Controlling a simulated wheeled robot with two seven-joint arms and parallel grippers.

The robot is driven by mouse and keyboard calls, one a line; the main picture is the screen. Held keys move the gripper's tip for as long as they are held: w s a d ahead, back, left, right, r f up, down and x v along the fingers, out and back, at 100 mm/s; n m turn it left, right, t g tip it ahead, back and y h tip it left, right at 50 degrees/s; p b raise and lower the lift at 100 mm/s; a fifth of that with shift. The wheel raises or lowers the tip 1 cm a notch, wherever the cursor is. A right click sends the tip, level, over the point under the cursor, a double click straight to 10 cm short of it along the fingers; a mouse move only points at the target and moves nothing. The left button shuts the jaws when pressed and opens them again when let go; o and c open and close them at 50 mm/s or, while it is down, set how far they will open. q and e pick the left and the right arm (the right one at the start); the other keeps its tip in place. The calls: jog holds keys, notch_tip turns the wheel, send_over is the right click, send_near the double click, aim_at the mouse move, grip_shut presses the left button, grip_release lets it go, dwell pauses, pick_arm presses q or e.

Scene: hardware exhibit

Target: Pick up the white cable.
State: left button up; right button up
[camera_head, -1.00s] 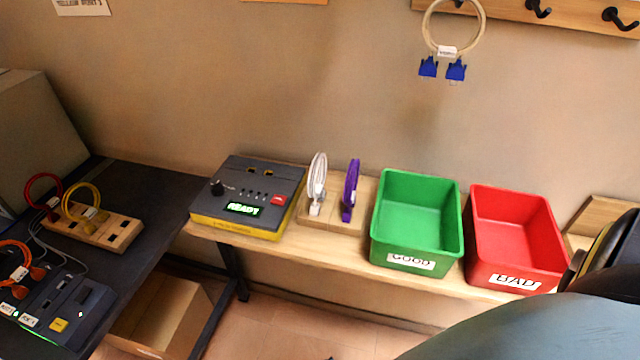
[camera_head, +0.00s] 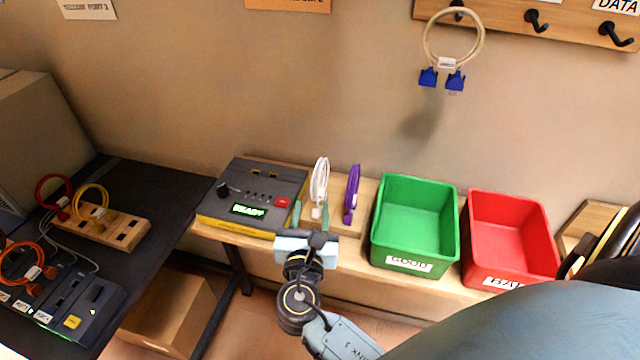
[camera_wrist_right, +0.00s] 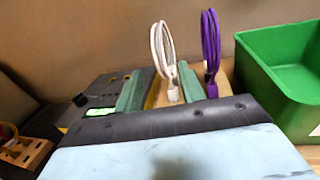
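The white cable (camera_head: 319,182) is a coiled loop standing upright on a wooden block on the shelf, between the tester box and the purple cable (camera_head: 352,188). My right gripper (camera_head: 310,216) is open, just in front of the white cable, with its two green fingers pointing toward it. In the right wrist view the white cable (camera_wrist_right: 163,55) rises beyond the fingers, its lower end seen between them, near the right finger. I cannot tell whether it touches a finger. The gripper (camera_wrist_right: 160,90) holds nothing visible. My left gripper is not in view.
The dark tester box (camera_head: 262,190) with a lit display is close on the left. A green bin (camera_head: 414,264) and a red bin (camera_head: 508,282) stand to the right. A beige cable (camera_head: 428,40) hangs on a wall hook. A dark table (camera_head: 165,190) is at left.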

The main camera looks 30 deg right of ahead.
aim_at(314, 190)
jog(key=shift+w+d, duration=0.45)
jog(key=shift+w, duration=0.15)
jog(key=x, duration=0.2)
jog(key=r+p+x, duration=0.1)
jog(key=x, duration=0.1)
jog(key=shift+w+d, duration=0.1)
jog(key=shift+d, duration=0.05)
jog(key=shift+w+d+f, duration=0.1)
jog(key=shift+w+d, duration=0.2)
jog(key=shift+w, duration=0.05)
grip_shut()
